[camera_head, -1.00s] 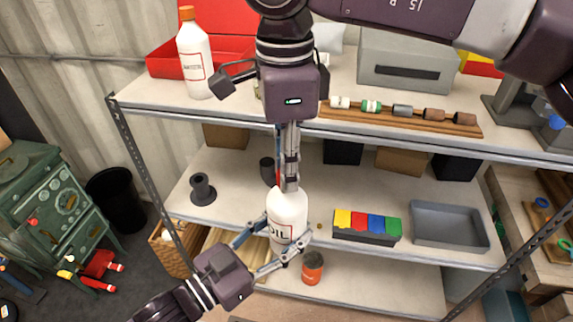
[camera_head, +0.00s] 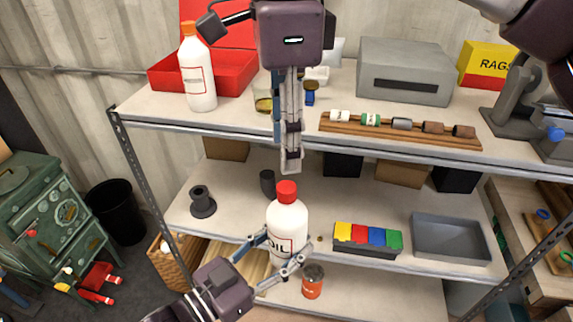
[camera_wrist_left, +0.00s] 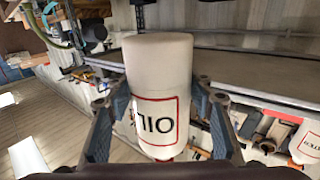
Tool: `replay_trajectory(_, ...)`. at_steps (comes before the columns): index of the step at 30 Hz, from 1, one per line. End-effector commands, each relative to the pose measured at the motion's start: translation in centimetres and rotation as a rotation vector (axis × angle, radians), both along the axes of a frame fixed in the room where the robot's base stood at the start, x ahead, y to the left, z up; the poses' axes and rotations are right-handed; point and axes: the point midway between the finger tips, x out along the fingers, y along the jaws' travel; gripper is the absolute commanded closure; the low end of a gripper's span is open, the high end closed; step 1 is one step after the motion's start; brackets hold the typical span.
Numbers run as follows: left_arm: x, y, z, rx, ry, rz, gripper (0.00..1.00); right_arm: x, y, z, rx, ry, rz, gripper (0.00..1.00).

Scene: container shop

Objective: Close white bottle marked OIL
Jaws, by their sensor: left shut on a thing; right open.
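The white bottle marked OIL (camera_head: 287,226) stands upright in the head view, with a red cap (camera_head: 286,191) seated on its neck. My left gripper (camera_head: 277,258) is shut around the lower body of the bottle.
Another white bottle with an orange cap (camera_head: 197,75) stands on the top shelf by a red toolbox (camera_head: 235,75). A box of coloured blocks (camera_head: 367,239) and a grey tray (camera_head: 450,238) sit on the middle shelf. An orange can (camera_head: 312,282) stands below.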

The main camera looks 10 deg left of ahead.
Motion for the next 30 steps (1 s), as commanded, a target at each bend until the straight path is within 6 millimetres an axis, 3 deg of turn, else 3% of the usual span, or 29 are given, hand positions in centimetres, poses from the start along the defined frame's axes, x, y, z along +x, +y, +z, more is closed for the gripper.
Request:
replay_trajectory(3,0.0,0.0,0.1,-0.001,-0.002,0.0,1.0,0.0,0.1,2.1,0.001,-0.001,0.0,0.58)
replay_trajectory(9,0.0,0.0,0.1,-0.001,-0.002,0.0,1.0,-0.1,0.1,3.8,0.001,0.0,0.002,0.58)
replay_trajectory(30,0.0,0.0,0.1,-0.001,-0.002,0.0,1.0,0.0,0.2,3.8,0.004,0.005,-0.002,0.58)
